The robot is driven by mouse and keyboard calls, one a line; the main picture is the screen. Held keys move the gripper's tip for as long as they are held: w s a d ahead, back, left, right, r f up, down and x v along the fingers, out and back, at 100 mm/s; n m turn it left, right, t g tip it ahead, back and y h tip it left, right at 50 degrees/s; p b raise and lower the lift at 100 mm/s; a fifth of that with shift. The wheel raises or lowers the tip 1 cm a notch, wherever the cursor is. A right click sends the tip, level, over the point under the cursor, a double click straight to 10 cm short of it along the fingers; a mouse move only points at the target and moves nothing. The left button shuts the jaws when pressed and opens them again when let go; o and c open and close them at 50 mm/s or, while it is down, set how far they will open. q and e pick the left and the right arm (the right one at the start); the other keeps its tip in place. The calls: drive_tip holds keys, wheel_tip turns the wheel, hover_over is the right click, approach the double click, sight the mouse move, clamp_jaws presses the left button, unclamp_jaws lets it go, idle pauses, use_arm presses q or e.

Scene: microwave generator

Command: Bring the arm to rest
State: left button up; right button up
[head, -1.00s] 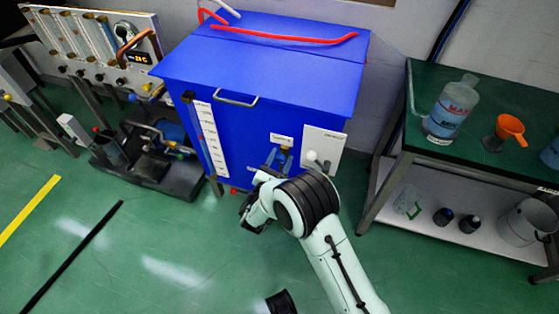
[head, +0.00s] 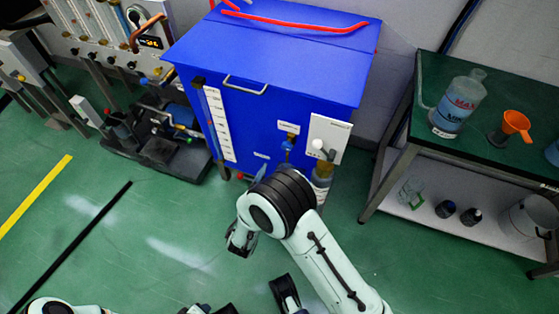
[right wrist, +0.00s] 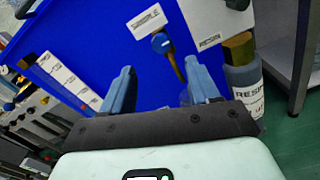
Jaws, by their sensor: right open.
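My right arm comes up from the bottom of the head view, bent in front of the blue cabinet (head: 275,75). In that view its wrist mostly hides the gripper. In the right wrist view my right gripper (right wrist: 162,90) is open, its two blue-grey fingers apart with nothing between them. Beyond the fingers is the cabinet's front, with a blue-knobbed valve (right wrist: 161,42) apart from them. The valve also shows in the head view (head: 288,144).
A labelled bottle (right wrist: 243,88) stands beside the cabinet's front, right of the fingers. A green-topped table (head: 440,70) at the right holds a clear bottle (head: 457,104) and orange funnel (head: 515,124). Pump equipment (head: 160,140) stands left. Green floor (head: 130,240) in front is clear.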

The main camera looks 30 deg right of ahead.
drive_tip(key=shift+v, duration=0.9)
